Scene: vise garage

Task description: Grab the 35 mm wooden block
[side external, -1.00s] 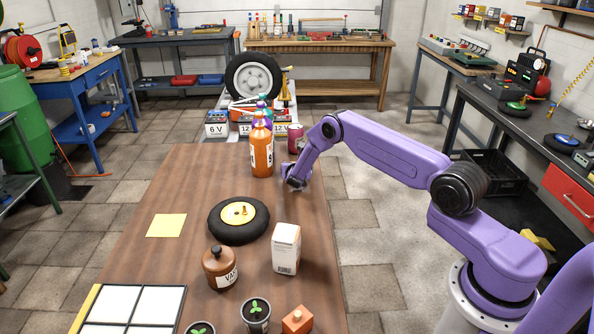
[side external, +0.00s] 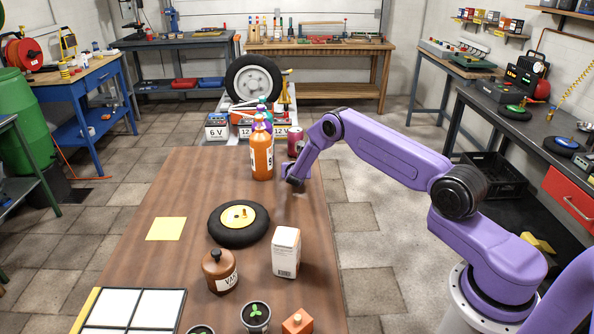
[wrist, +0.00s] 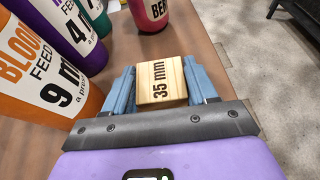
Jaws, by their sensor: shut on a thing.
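The wooden block (wrist: 161,81) is pale wood with "35 mm" printed on its top face in the wrist view. My gripper (wrist: 162,88) has its two blue fingers on the left and right sides of the block and is shut on it. In the side view my gripper (side external: 294,182) is low over the far right part of the brown table (side external: 190,200). The block itself cannot be made out in the side view. Whether it still touches the table is hard to tell.
Orange bottle (side external: 262,158) stands close left of my gripper, with purple and teal bottles behind it. A red can (side external: 295,143) stands just beyond. A wheel (side external: 238,224), white box (side external: 286,252) and brown jar (side external: 219,270) stand nearer. The table's right edge is close.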

